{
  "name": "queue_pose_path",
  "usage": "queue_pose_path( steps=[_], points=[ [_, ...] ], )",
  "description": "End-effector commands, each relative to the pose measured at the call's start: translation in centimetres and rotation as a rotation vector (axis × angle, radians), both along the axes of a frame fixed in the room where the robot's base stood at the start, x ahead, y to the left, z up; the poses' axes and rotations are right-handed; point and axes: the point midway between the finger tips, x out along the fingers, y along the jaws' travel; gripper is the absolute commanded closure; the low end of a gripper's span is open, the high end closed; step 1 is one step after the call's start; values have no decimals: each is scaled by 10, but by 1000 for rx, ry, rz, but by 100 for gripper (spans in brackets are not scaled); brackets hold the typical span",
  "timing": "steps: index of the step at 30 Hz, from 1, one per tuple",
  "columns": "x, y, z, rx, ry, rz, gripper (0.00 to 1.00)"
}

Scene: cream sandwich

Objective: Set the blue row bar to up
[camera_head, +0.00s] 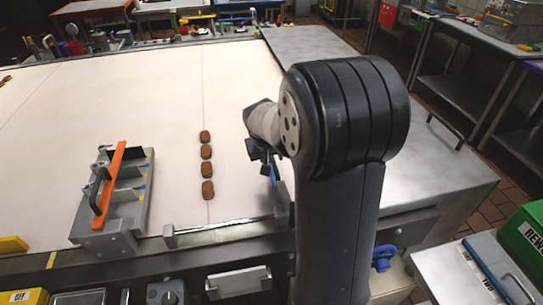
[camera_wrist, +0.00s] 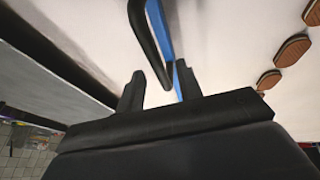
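The blue row bar (camera_wrist: 162,35) shows in the wrist view as a narrow blue strip with a black handle (camera_wrist: 143,38) along it. The handle's near end lies between the two fingers of my gripper (camera_wrist: 159,70). The fingers are spread apart, and I see no clear grip on the handle. In the head view, a small part of the blue bar (camera_head: 274,171) shows beside my gripper (camera_head: 266,158), above the right side of the cream table. My arm hides most of it, so I cannot tell whether it is up or down.
A grey fixture with an orange bar (camera_head: 108,187) stands at the left on the cream table (camera_head: 165,100). A line of several brown biscuits (camera_head: 207,170) lies between it and my gripper. A steel side surface (camera_head: 440,160) is on the right.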

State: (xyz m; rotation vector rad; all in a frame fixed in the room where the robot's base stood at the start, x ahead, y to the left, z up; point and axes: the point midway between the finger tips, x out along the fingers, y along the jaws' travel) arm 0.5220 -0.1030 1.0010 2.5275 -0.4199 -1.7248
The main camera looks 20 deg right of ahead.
Motion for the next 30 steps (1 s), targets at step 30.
queue_pose_path(
  steps=[30],
  points=[
    [1,0,1,-1,-3,1,100]
  ],
)
